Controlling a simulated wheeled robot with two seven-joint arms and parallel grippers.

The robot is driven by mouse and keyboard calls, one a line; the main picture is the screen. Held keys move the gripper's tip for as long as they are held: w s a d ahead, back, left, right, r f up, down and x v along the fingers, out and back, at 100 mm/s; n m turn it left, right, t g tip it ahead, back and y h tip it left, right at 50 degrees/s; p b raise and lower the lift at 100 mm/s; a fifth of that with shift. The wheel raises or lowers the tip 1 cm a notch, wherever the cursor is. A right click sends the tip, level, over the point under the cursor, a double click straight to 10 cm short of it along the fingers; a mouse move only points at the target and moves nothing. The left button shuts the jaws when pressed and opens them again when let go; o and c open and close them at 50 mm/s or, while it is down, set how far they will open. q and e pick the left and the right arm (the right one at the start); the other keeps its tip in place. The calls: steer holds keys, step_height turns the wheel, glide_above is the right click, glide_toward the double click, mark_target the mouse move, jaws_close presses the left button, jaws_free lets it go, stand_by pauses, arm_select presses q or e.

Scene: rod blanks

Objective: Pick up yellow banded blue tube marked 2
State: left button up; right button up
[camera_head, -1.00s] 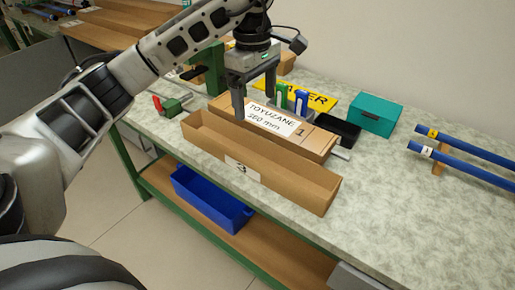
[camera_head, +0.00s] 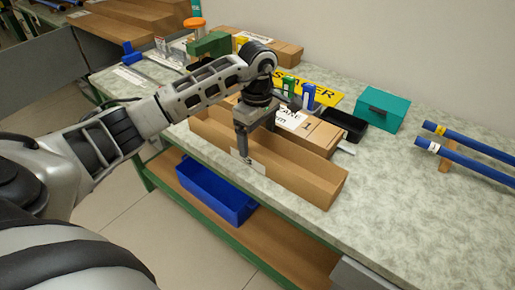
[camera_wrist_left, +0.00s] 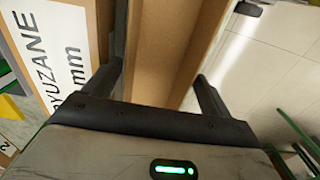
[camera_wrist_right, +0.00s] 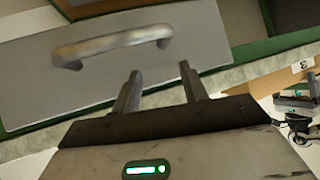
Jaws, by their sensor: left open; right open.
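Two blue tubes lie side by side on a wooden rest at the right of the bench in the head view. The far blue tube with a yellow band (camera_head: 470,142) has a mark too small to read; the near blue tube with a white band (camera_head: 472,163) lies beside it. Both run out of the frame. My left gripper (camera_head: 243,152) is open and empty at the long open cardboard box, well left of the tubes. Its fingers show in the left wrist view (camera_wrist_left: 160,70). My right gripper (camera_wrist_right: 160,83) is open and empty, before a grey drawer front; the head view does not show it.
The open cardboard box (camera_head: 310,184) lies along the bench's front edge. Behind it are a labelled closed carton (camera_head: 322,139), a black tray (camera_head: 345,124) and a teal box (camera_head: 381,109). A wooden rest (camera_head: 446,160) holds the tubes. The bench front right is clear.

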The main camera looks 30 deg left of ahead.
arm_select(q)
steer(key=shift+f, duration=0.85)
steer(key=c, duration=0.8)
